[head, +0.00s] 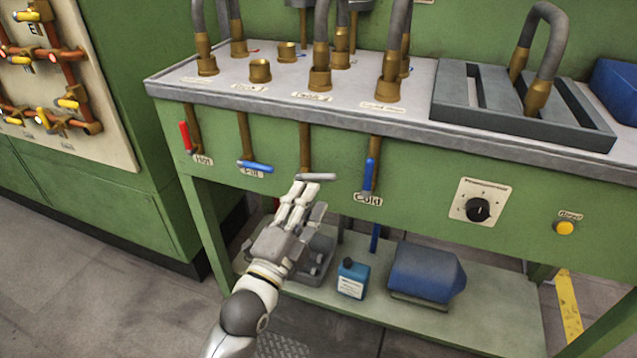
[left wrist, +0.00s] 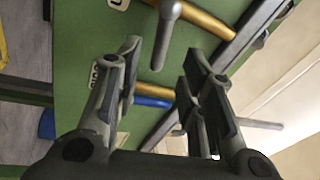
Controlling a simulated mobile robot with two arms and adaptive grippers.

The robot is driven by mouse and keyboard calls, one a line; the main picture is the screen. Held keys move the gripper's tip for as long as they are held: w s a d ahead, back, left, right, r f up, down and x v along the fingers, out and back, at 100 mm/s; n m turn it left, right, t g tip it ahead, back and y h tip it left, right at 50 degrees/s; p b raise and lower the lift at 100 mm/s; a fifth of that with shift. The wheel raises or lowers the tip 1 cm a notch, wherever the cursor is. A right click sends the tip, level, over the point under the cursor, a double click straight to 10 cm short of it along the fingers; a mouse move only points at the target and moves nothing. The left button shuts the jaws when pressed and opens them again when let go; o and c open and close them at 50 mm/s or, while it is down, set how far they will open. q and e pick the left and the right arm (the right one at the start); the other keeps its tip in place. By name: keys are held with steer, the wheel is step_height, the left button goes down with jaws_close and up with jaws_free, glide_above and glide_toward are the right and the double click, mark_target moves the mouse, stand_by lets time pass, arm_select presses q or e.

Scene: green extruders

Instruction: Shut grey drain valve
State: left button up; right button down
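The grey drain valve lever (head: 317,177) sticks out sideways to the right, about level, at the foot of a brass pipe (head: 305,145) on the green front panel. My left gripper (head: 307,187) is just below and in front of it in the head view. In the left wrist view the grey lever (left wrist: 165,38) reaches down into the gap between the fingers of my left gripper (left wrist: 158,75). The fingers are apart, with space on both sides of the lever. My right gripper is in neither view.
A red lever (head: 185,137) and blue Fill lever (head: 255,166) are to the left; the blue Cold lever (head: 368,175) is close on the right. A dial (head: 478,209) and yellow button (head: 565,228) are further right. A blue bottle (head: 352,279) stands on the lower shelf.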

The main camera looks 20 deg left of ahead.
mark_target(319, 180)
arm_select(q)
steer(key=shift+x, duration=2.85)
steer(key=shift+c, duration=0.4)
jaws_close()
